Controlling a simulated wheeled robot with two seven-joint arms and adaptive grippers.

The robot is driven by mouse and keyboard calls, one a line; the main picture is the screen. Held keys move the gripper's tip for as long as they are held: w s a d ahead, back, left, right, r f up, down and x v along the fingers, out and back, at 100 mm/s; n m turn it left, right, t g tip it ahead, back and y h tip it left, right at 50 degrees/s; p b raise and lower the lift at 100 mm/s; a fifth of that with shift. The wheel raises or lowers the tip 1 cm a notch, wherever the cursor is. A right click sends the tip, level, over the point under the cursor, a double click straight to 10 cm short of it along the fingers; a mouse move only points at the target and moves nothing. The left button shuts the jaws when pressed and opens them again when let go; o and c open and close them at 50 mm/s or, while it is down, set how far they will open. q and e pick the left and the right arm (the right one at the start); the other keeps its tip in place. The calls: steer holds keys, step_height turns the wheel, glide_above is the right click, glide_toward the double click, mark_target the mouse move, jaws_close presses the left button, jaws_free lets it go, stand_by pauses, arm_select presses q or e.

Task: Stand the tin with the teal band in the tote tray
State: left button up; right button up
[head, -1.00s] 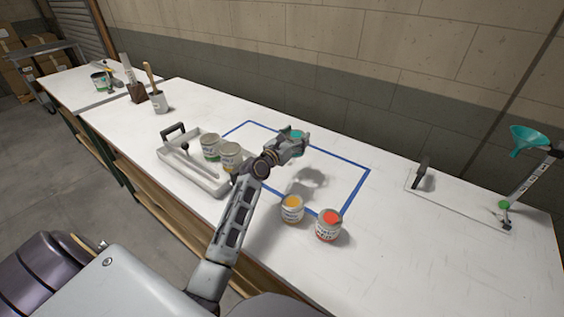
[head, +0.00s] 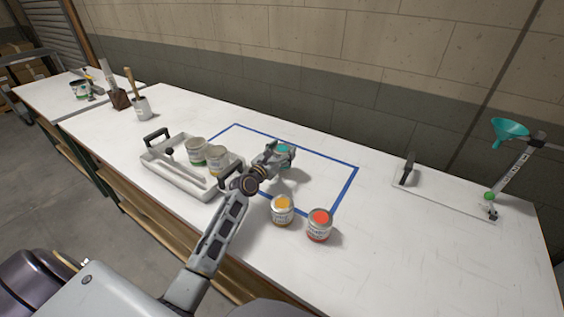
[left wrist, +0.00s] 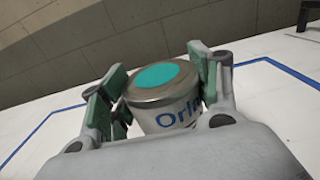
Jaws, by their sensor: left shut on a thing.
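The tin with the teal top (head: 283,150) is between the fingers of my left gripper (head: 278,153), over the blue-outlined area. In the left wrist view the tin (left wrist: 165,90) stands upright, its label facing me, and the left gripper (left wrist: 160,92) is shut on it from both sides. Whether its base touches the table is hidden. The tote tray (head: 168,178), pale with dark handles, lies to the left of the gripper. It holds two tins, a left one (head: 196,152) and a right one (head: 217,161). My right gripper is not in view.
A yellow-topped tin (head: 282,211) and a red-topped tin (head: 319,226) stand at the outline's front edge (head: 345,190). A pot with a brush (head: 141,108) stands at the back left. A teal funnel on a stand (head: 509,131) is at the right.

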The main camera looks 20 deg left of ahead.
arm_select(q)
steer(key=shift+f, duration=0.15)
steer(key=shift+f+b, duration=0.3)
steer(key=shift+f, duration=0.6)
steer(key=shift+f+b, duration=0.3)
steer(key=shift+f, duration=0.8)
steer(key=o, duration=0.7)
steer(key=shift+f, duration=0.1)
steer(key=o, duration=0.4)
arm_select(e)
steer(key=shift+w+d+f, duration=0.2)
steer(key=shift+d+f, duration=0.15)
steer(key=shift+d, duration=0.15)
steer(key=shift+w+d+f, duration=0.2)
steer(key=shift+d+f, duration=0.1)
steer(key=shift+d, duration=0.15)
arm_select(q)
steer(key=shift+r, duration=0.2)
